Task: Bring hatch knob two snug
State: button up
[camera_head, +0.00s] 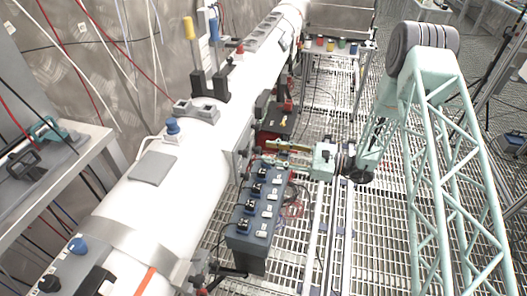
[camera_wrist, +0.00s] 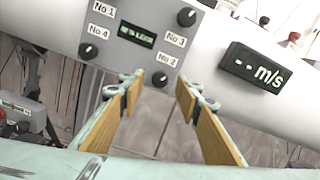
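In the wrist view a grey panel (camera_wrist: 130,60) on the white pipe carries black knobs labelled No 1 to No 4 and a small display. Hatch knob two (camera_wrist: 159,79), a black round knob, sits at the panel's lower edge under the No 2 label. My gripper (camera_wrist: 163,87) is open and empty, with its wood-coloured finger pads on either side of knob two in the picture. I cannot tell the gap in depth; no contact shows. In the head view my gripper (camera_head: 264,152) points left at the pipe's side, and knob two cannot be made out there.
A dark meter marked m/s (camera_wrist: 254,67) is on the pipe to the panel's right. In the head view, a grey box with several black switches (camera_head: 256,215) stands just below my gripper, and a red-and-black box (camera_head: 277,122) lies behind it. The grating floor (camera_head: 385,240) is mostly open.

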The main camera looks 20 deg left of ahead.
aim_at(260, 150)
jog(key=shift+a, duration=1.6)
jog(key=shift+c, duration=0.7)
jog(key=c, duration=0.7)
